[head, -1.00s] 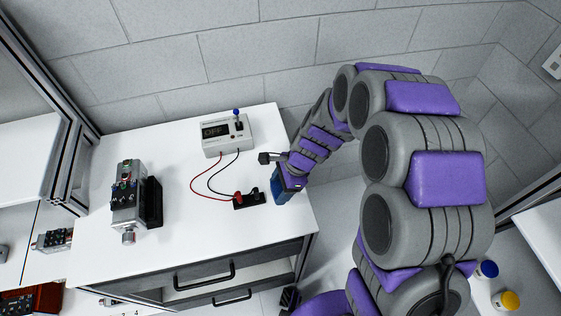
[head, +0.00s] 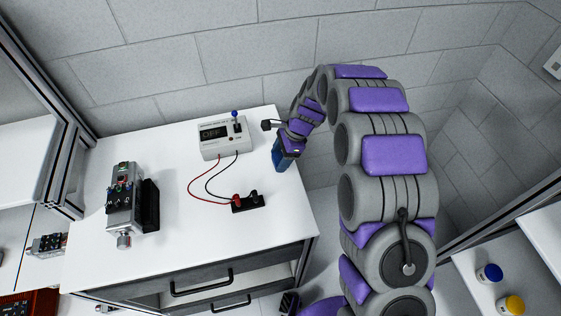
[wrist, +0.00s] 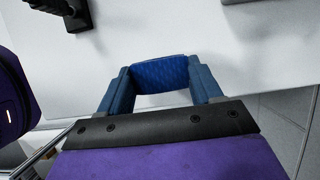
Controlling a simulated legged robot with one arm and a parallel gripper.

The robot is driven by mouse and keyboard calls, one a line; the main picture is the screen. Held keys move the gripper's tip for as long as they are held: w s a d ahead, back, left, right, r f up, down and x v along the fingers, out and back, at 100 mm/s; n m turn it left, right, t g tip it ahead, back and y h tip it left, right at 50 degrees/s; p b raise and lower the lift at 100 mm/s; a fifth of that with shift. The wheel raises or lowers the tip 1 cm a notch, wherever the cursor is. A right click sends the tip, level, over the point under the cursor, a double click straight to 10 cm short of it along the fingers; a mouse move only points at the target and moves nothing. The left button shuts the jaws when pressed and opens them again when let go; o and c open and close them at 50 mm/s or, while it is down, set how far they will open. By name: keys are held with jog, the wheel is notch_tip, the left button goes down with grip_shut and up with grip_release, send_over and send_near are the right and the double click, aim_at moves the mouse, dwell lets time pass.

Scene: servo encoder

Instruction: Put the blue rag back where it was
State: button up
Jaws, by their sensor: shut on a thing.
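My gripper (head: 281,158) is over the right edge of the white bench top (head: 180,245), to the right of the meter in the head view. In the wrist view my gripper (wrist: 160,82) has its two blue fingers apart, with the patterned blue rag (wrist: 163,73) held between them. White surface shows beyond the rag. In the head view the blue of the fingers and rag cannot be told apart. The exact height above the bench is unclear.
A grey meter (head: 224,136) with a blue-topped lever stands at the back of the bench. Red and black leads run to a black terminal block (head: 247,202). A metal servo unit (head: 126,205) stands at left. The bench front between them is clear.

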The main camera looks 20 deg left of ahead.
aim_at(280, 157)
jog(key=x, duration=0.3)
jog(key=shift+w+d+f+b, duration=0.1)
jog(key=shift+w+b, duration=0.2)
jog(key=shift+b, duration=0.05)
jog(key=shift+d, duration=0.2)
jog(key=o, duration=0.9)
jog(key=shift+d, duration=0.15)
jog(key=shift+o, duration=1)
jog(key=p+v, duration=0.1)
jog(key=v, duration=0.5)
jog(key=p+v, duration=0.1)
jog(key=v, duration=0.5)
jog(key=shift+a+p, duration=0.25)
jog(key=shift+p, duration=0.05)
